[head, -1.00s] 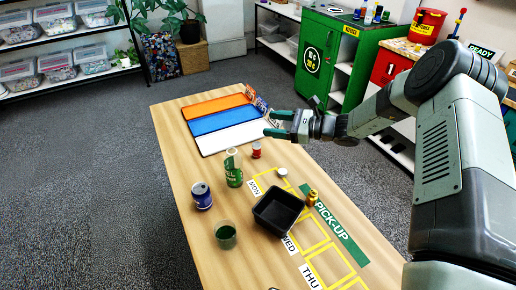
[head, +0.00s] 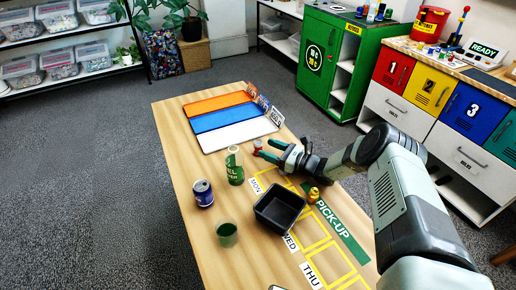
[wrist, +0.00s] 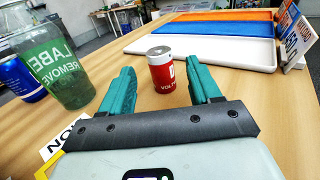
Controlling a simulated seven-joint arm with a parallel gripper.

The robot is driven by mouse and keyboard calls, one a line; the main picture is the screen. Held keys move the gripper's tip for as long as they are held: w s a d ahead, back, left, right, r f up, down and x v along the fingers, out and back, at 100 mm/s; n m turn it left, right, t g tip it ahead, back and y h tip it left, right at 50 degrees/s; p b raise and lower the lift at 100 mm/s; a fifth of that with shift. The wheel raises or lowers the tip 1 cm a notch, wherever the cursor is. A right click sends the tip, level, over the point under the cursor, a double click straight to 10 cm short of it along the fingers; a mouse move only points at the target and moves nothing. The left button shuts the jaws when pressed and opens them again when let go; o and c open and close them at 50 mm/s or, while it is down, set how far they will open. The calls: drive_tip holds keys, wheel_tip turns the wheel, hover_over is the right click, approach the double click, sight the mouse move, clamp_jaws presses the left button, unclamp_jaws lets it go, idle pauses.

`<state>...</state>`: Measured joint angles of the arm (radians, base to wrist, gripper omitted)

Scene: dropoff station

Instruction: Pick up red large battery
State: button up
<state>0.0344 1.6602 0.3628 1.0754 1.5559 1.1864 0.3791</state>
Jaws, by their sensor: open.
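The red large battery (wrist: 161,72) is a short upright red can with a silver top and white lettering. It stands on the wooden table just ahead of my gripper's fingers in the wrist view. In the head view the battery (head: 257,145) is partly hidden by my gripper (head: 265,149). My gripper (wrist: 163,92) is open and low over the table. Its two green fingers lie to the left and right of the battery, which shows in the gap between them. I cannot tell how far the battery reaches in between the fingertips.
A green labelled cup (head: 234,167) stands close left of my gripper, with a blue can (head: 203,193) and a green cup (head: 227,234) nearer. A black bin (head: 279,208) and a gold object (head: 314,194) are to the right. White (head: 238,135), blue and orange trays lie behind.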

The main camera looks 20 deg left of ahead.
sight(258, 144)
drive_tip(key=x, duration=0.5)
drive_tip(key=shift+a, duration=0.1)
drive_tip(key=shift+r, duration=0.1)
drive_tip(key=c, duration=1.1)
